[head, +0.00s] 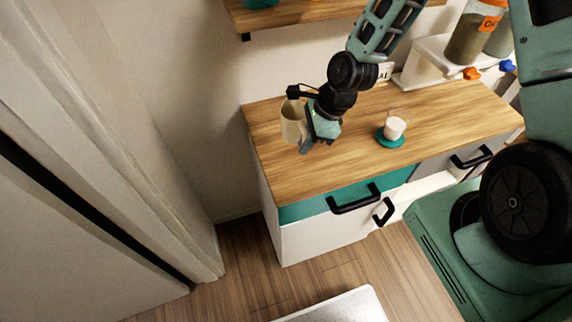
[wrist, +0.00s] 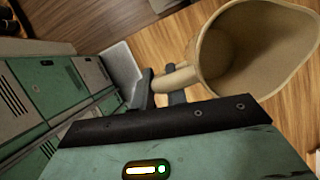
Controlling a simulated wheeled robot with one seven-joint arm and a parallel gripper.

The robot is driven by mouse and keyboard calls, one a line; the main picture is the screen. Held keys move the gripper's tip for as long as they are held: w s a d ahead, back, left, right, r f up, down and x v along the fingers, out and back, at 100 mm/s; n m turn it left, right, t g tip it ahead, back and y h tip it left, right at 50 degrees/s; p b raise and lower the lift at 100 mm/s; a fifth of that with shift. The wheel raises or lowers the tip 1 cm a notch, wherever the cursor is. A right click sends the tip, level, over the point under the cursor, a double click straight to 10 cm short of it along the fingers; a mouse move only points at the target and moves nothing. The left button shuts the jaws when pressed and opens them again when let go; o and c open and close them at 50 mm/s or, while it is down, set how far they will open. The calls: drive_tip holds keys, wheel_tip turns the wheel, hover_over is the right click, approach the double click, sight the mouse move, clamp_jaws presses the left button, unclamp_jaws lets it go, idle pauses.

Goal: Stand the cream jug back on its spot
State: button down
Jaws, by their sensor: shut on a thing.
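The cream jug (head: 293,121) is at the left end of the wooden cabinet top in the head view. My gripper (head: 307,143) is at its right side, shut on its handle. In the wrist view the jug (wrist: 250,50) fills the upper right, its open mouth showing an empty-looking inside. The fingertips of my gripper (wrist: 162,92) close on the handle there. I cannot tell whether the jug touches the worktop or hangs just above it. No marked spot for the jug is plain in view.
A glass with white contents (head: 395,128) stands on a teal coaster (head: 381,138) right of my gripper. A white dispenser stand with jars (head: 470,40) is at the back right. A wooden shelf (head: 300,14) hangs above. The worktop's front middle (head: 330,165) is clear.

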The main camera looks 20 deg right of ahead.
drive_tip(key=shift+s+f, duration=0.1)
drive_tip(key=shift+f, duration=0.25)
drive_tip(key=shift+f+p, duration=1.4)
drive_tip(key=shift+f, duration=3.2)
drive_tip(key=shift+f, duration=0.15)
drive_tip(key=c, duration=1.4)
unclamp_jaws()
